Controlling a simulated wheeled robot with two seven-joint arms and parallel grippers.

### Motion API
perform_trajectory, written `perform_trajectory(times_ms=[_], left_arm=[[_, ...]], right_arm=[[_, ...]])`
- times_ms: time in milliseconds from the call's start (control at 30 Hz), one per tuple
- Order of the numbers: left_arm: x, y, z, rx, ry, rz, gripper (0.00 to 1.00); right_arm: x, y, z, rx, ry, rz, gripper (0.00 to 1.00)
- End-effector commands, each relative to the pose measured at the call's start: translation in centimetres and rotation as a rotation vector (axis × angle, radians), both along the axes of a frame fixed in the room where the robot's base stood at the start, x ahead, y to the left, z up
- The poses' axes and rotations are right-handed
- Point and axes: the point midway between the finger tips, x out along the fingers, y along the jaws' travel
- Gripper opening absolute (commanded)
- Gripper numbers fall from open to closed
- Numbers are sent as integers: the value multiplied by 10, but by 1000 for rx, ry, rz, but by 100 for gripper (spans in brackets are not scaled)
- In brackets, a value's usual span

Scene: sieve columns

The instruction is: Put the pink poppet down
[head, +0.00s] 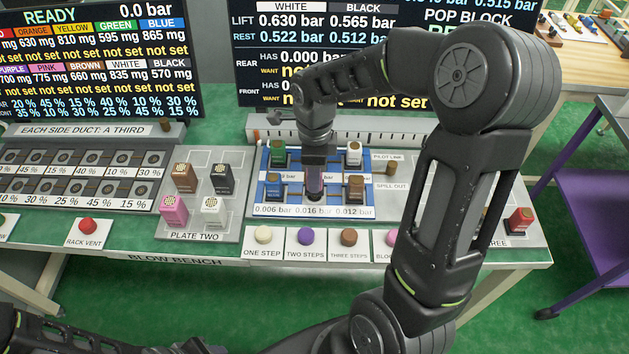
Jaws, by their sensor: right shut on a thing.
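My right gripper (316,178) points down over the front middle place of the blue block (297,196), behind the 0.016 bar label. It is shut on a purplish poppet (315,186), mostly hidden by the fingers. I cannot tell whether this poppet touches the block. A clearly pink poppet (174,210) with a dotted pale top stands upright at the front left of plate two (203,236), apart from the gripper. My left gripper does not show; only dark arm parts show along the bottom edge.
Green (278,153), white (353,153), blue (272,184) and brown (354,187) poppets stand in the block close around my right gripper. Several step buttons (306,237) line the front. Plate two also holds brown, black and white poppets. My right arm hides the bench's right part.

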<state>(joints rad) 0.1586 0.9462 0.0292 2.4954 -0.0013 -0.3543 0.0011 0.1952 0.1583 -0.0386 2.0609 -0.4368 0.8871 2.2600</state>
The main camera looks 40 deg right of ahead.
Motion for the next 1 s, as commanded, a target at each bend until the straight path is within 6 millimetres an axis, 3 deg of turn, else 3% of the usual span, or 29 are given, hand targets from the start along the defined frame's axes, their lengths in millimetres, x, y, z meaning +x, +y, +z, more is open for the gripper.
perform_trajectory(times_ms=[200, 600, 633, 867, 1000], left_arm=[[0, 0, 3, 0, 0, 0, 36], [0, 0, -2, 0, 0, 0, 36], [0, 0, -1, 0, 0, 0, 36], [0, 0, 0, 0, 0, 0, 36], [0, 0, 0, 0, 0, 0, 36]], right_arm=[[0, 0, -27, 1, 2, 0, 0], [0, 0, -33, 1, -1, 0, 0], [0, 0, -32, 0, 0, 0, 34], [0, 0, -32, 0, 0, 0, 53], [0, 0, -31, 0, 0, 0, 54]])
